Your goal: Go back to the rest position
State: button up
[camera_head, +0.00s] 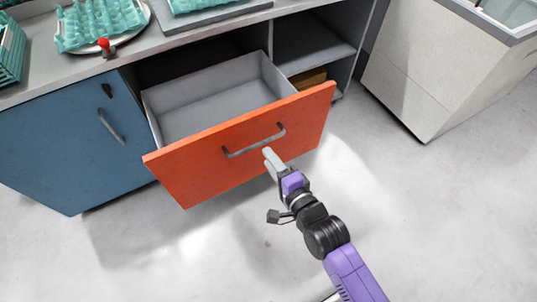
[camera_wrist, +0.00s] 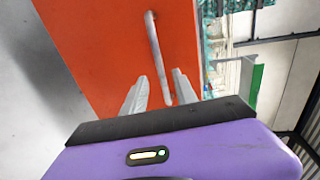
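My gripper (camera_head: 270,156) is in front of the orange drawer (camera_head: 240,150), close to the right end of its grey bar handle (camera_head: 253,143). In the wrist view my gripper (camera_wrist: 160,75) shows two grey fingers standing apart. The handle (camera_wrist: 156,50) shows in the gap between them, against the orange drawer front (camera_wrist: 105,45). I cannot tell whether a finger touches the handle. The drawer is pulled out and its grey inside looks empty.
A blue cabinet door (camera_head: 75,145) is left of the drawer. Egg trays (camera_head: 100,25) and a red button (camera_head: 104,44) are on the grey counter (camera_head: 160,47). A pale bin-like unit (camera_head: 430,75) stands at right. The floor (camera_head: 440,220) at lower right is clear.

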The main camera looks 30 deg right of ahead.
dwell(0.3)
jog(key=s+r+n, duration=0.4)
jog(key=s+n, duration=0.2)
jog(key=s, duration=0.4)
jog(key=s+r+n+p, duration=0.1)
jog(key=s+r+n, duration=0.4)
jog(key=s, duration=0.5)
jog(key=s+r+n+p, duration=0.1)
jog(key=s+r+n, duration=0.4)
jog(key=s, duration=0.5)
jog(key=shift+s+d+r+n+g, duration=0.3)
jog(key=shift+n+g, duration=0.1)
jog(key=shift+n, duration=0.6)
